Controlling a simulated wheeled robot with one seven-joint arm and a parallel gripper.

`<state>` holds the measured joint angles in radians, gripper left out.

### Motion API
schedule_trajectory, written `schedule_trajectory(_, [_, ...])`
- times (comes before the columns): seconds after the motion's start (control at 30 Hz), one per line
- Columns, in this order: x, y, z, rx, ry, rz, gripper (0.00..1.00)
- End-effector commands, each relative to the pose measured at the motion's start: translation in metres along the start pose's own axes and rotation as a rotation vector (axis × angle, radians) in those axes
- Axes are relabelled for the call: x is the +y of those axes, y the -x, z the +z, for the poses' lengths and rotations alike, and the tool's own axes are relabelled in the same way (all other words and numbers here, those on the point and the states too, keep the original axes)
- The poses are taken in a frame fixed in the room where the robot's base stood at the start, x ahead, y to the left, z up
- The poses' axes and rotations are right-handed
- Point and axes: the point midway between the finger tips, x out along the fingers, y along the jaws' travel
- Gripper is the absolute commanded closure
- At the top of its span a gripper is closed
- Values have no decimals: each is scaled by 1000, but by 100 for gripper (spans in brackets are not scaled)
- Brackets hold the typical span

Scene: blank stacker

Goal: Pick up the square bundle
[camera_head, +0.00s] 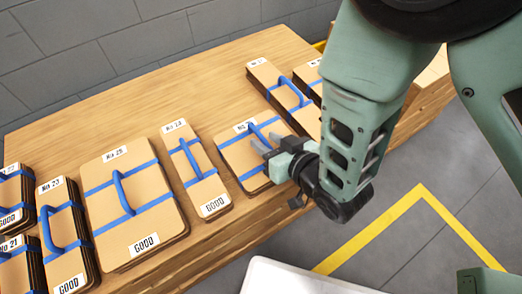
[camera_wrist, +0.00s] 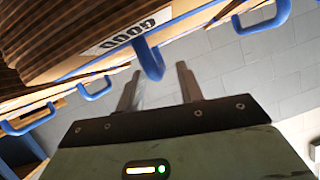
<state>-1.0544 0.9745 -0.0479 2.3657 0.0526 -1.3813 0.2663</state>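A squarish tan bundle (camera_head: 237,157) with blue straps and a blue loop handle (camera_head: 262,132) lies on the wooden table, partly hidden by my gripper. Its upper label is only partly readable. My gripper (camera_head: 262,145) is over the bundle's right side, close to the handle. In the wrist view my gripper (camera_wrist: 158,70) has its two fingers apart. A blue handle (camera_wrist: 151,60) reaches down between the fingertips, with gaps to both fingers. The bundle behind it shows a GOOD label (camera_wrist: 125,35) and layered edges.
On the wooden table (camera_head: 225,65), a narrow bundle (camera_head: 197,172) stands close to the left and a larger bundle (camera_head: 130,200) beyond it. Several narrow bundles crowd the far left. Another bundle (camera_head: 272,80) lies behind, to the upper right. The table's back area is clear.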

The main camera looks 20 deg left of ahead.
Motion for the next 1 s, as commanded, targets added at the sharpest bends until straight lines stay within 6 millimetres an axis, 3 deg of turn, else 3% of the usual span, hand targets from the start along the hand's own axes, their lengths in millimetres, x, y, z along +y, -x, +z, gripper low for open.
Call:
schedule_trajectory(0.2, [0, -27, 1, 2, 0, -1, 63])
schedule_trajectory(0.47, [0, -30, 0, 0, 0, 0, 63])
schedule_trajectory(0.6, [0, -29, 0, 0, 0, 0, 99])
schedule_trajectory(1.0, [0, -28, -5, 2, 0, 0, 100])
